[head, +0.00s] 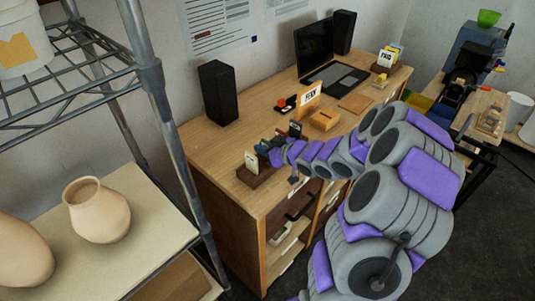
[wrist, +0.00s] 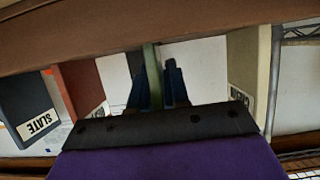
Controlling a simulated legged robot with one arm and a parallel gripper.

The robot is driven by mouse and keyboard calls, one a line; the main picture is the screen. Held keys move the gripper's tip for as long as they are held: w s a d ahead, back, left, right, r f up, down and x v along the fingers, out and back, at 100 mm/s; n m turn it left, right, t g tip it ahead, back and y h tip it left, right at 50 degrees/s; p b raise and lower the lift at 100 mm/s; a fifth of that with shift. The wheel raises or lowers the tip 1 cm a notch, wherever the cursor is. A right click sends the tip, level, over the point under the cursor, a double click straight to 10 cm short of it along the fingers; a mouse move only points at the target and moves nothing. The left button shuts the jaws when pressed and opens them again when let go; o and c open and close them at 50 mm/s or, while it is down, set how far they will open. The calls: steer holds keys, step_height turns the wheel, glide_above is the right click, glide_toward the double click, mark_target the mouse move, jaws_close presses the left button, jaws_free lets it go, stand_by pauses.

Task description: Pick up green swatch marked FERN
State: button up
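The wrist view shows a thin green swatch (wrist: 152,75) edge-on; no FERN label is readable on it. My gripper (wrist: 160,85) has its two dark blue fingers apart, one on each side of this swatch. A narrow light gap shows between the swatch and the right finger, so the gripper looks open around it. In the head view my gripper (head: 276,157) is at the small wooden swatch holder (head: 254,178) on the desk's near left corner. The green swatch cannot be made out clearly there.
Neighbouring swatches stand close: a dark SLATE swatch (wrist: 28,112), a red-brown swatch (wrist: 80,85) and a cream swatch (wrist: 243,65). A metal shelf stands left.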

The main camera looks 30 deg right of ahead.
jaws_close()
steer(key=shift+r, duration=0.15)
